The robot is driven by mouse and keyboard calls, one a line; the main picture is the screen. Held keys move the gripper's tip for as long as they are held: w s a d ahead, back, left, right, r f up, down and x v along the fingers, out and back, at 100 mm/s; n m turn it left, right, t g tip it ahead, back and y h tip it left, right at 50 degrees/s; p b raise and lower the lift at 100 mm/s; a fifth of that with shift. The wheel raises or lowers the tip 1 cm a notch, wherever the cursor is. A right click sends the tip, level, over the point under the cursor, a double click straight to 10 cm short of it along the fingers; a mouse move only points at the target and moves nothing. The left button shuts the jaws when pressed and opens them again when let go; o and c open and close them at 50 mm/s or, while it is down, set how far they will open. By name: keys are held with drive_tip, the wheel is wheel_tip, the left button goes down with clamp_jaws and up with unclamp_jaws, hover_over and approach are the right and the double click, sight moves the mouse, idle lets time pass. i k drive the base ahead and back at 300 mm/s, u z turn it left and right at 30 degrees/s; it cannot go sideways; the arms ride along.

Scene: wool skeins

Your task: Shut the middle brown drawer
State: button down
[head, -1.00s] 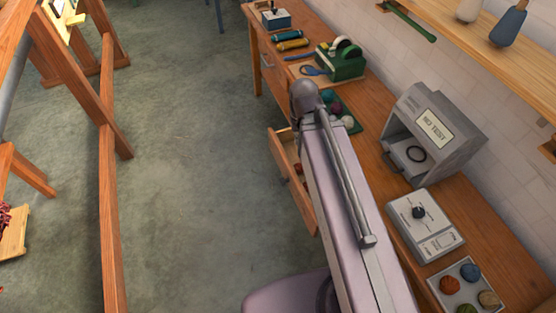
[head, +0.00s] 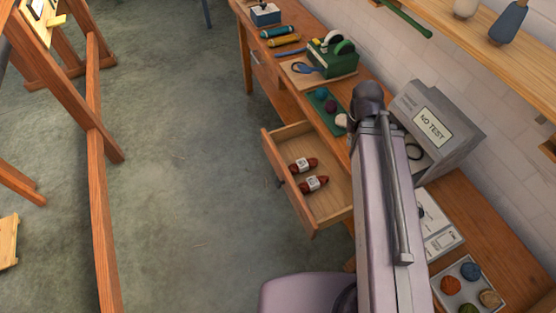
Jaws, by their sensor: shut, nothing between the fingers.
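A brown drawer (head: 332,203) stands pulled out from the front of the wooden bench, its front panel facing left over the floor. A dark handle shows on that panel. Two dark red skeins (head: 313,184) with pale labels lie inside it. My arm passes to the right of the drawer, over the bench, and hides part of the bench front near it. My gripper is not visible; only arm links show.
Another drawer front (head: 266,76) further along the bench looks closed. Floor left of the drawer is clear.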

sight(317, 210)
drive_tip(key=z, duration=0.2)
drive_tip(key=k, duration=1.45)
drive_tip(key=u, duration=0.5)
drive_tip(key=i, duration=1.05)
drive_tip(key=u, duration=0.05)
